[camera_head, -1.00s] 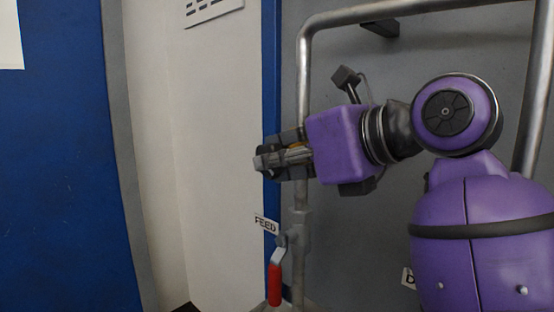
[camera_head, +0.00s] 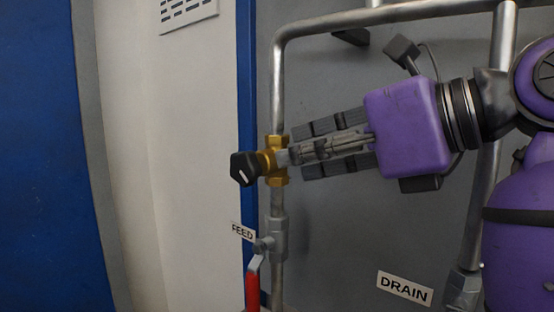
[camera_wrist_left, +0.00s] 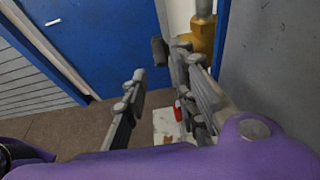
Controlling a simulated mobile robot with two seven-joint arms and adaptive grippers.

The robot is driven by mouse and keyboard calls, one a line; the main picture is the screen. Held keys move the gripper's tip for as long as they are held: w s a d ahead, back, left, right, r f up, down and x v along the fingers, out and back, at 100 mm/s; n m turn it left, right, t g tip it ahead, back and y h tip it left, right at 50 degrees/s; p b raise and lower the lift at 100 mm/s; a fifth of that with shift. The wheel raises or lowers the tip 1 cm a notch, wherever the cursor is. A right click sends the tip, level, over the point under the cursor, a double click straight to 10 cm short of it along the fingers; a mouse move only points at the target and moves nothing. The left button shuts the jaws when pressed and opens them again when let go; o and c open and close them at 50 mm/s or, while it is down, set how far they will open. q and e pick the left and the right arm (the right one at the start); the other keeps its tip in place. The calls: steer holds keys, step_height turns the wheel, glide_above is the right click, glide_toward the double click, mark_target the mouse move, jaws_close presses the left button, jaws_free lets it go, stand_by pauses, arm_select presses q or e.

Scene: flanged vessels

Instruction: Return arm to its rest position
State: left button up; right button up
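My left gripper (camera_head: 296,153) reaches in from the right of the head view, in front of the grey wall. Its dark fingers are spread and hold nothing. The fingertips point left, just right of a brass valve (camera_head: 277,142) with a black knob (camera_head: 243,169); I cannot tell whether a finger still touches it. In the left wrist view the gripper (camera_wrist_left: 157,62) shows its two fingers apart, with the brass valve (camera_wrist_left: 203,35) beyond the right finger. My right gripper is not in view.
A grey pipe (camera_head: 277,80) runs down through the valve and bends right along the top. Below are a red-handled valve (camera_head: 253,290) and a FEED label (camera_head: 242,231). A DRAIN label (camera_head: 405,288) is at lower right. A blue panel (camera_head: 50,150) stands left.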

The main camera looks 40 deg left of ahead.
arm_select(q)
steer(key=shift+v, duration=0.85)
